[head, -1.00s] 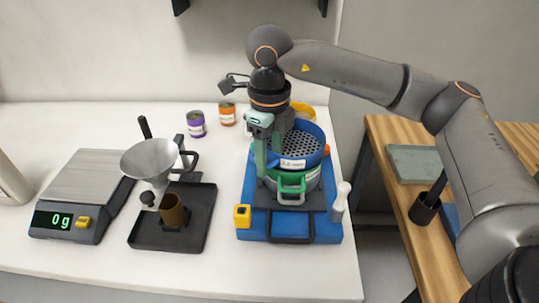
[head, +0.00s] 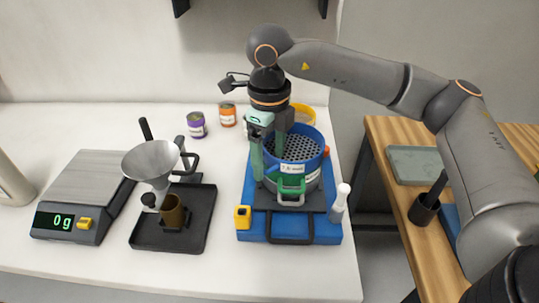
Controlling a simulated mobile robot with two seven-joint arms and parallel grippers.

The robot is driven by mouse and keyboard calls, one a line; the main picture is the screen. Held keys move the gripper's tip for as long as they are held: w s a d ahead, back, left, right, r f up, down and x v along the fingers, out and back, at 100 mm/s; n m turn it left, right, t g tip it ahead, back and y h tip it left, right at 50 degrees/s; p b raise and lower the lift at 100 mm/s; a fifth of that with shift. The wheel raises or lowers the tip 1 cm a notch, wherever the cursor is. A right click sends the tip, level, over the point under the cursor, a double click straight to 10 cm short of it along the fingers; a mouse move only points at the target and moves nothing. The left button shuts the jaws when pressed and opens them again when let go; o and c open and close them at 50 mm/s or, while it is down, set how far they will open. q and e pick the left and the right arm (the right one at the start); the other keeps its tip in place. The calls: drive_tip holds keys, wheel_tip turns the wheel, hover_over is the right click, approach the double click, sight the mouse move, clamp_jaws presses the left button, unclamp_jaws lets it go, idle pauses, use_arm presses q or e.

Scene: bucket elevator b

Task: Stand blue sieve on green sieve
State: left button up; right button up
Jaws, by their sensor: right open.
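The blue sieve (head: 312,162), with a perforated grey mesh and a white label, sits on top of the green sieve (head: 291,191). It looks about level, but the seam between them is partly hidden by my gripper. The green sieve shows mainly as a green front handle and a grey wall below the blue one, on a blue base. My right gripper (head: 268,158) points down at the left side of the blue sieve. Its fingers are apart, with the sieve's left wall between or close to them; exact contact is hidden. My left gripper is out of view.
A yellow sieve (head: 303,114) stands behind. A funnel stand (head: 151,162), a scale (head: 82,190) and small cans stand left. A wooden bench (head: 390,150) is at right.

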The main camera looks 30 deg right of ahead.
wheel_tip(320, 180, up, 12)
idle(0.3)
drive_tip(key=shift+s, duration=0.1)
idle(0.4)
